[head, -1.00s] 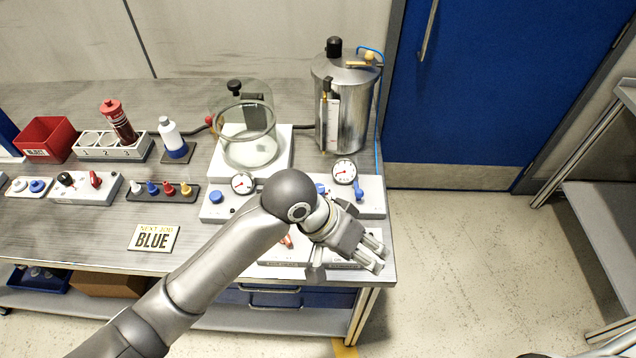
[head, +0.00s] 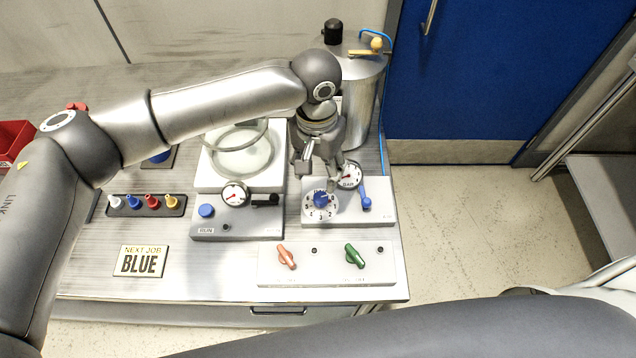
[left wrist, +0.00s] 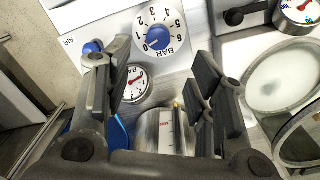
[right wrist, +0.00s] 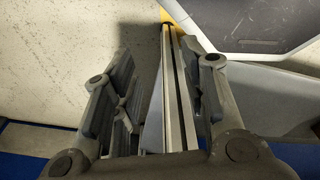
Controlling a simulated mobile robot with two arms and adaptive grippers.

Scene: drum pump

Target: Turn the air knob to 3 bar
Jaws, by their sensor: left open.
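The air knob (head: 320,200) is blue and sits on a white dial numbered 0 to 6 and marked BAR, on the right-hand grey box. It also shows in the left wrist view (left wrist: 158,38), where its pointer seems to be near 0. A round gauge (head: 348,175) with a red needle stands just behind it. My left gripper (head: 322,163) is open and empty, above and behind the knob. The knob lies beyond its fingertips, not between them. My right gripper (right wrist: 163,70) is open and empty, over the floor beside a metal table leg.
A blue lever (head: 365,195) is right of the knob. A metal tank (head: 365,85) stands behind my left gripper. A glass chamber (head: 241,150) is left of it. A panel with an orange knob (head: 286,256) and a green knob (head: 355,255) lies in front.

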